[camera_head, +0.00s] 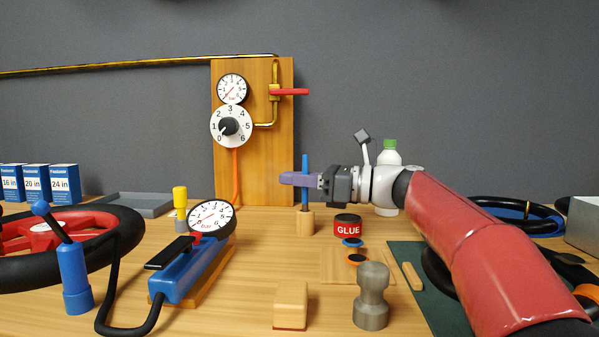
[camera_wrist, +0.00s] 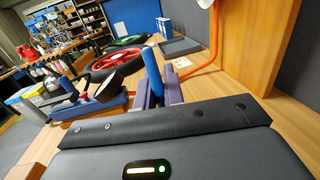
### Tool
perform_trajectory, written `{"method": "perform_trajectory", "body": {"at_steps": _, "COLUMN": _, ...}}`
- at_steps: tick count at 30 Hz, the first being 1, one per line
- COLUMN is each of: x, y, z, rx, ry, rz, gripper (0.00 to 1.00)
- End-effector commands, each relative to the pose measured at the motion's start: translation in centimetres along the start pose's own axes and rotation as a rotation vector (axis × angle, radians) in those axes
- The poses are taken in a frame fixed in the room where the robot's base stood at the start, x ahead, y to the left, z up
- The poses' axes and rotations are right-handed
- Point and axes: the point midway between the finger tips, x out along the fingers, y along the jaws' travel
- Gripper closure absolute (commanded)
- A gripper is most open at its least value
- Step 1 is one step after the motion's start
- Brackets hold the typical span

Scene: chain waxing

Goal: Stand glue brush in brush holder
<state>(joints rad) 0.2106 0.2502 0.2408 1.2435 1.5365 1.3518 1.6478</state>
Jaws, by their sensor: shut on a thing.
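The glue brush (camera_head: 305,165) is blue and upright, in the middle of the head view. My gripper (camera_head: 297,180) comes in from the right with purple fingers shut on the brush shaft. The small wooden brush holder (camera_head: 305,222) stands directly below, and the brush's lower end meets its top. I cannot tell how deep the end sits, as its tip is hidden. In the wrist view, the blue brush (camera_wrist: 153,68) leans in the picture between the purple fingers (camera_wrist: 158,93). The holder is not clearly visible there.
A red glue pot (camera_head: 347,229) stands right of the holder. A white bottle with a green cap (camera_head: 389,155) is behind my arm. A blue pump (camera_head: 185,265) with a gauge is at left. A wooden gauge board (camera_head: 265,165) rises behind. A wooden block (camera_head: 291,303) lies in front.

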Motion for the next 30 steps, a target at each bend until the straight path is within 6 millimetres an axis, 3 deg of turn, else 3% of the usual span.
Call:
{"method": "perform_trajectory", "body": {"at_steps": 14, "x": 0.23, "y": -0.24, "z": -0.55, "rx": 0.0, "ry": 0.0, "rz": 0.0, "gripper": 1.0}}
{"method": "perform_trajectory", "body": {"at_steps": 15, "x": 0.23, "y": -0.24, "z": -0.55, "rx": 0.0, "ry": 0.0, "rz": 0.0, "gripper": 0.85}}
{"method": "perform_trajectory", "body": {"at_steps": 20, "x": 0.22, "y": -0.24, "z": -0.54, "rx": -0.001, "ry": 0.0, "rz": 0.0, "gripper": 0.65}}
{"method": "perform_trajectory", "body": {"at_steps": 30, "x": -0.34, "y": -0.28, "z": -0.51, "rx": -0.001, "ry": 0.001, "rz": -0.002, "gripper": 0.65}}
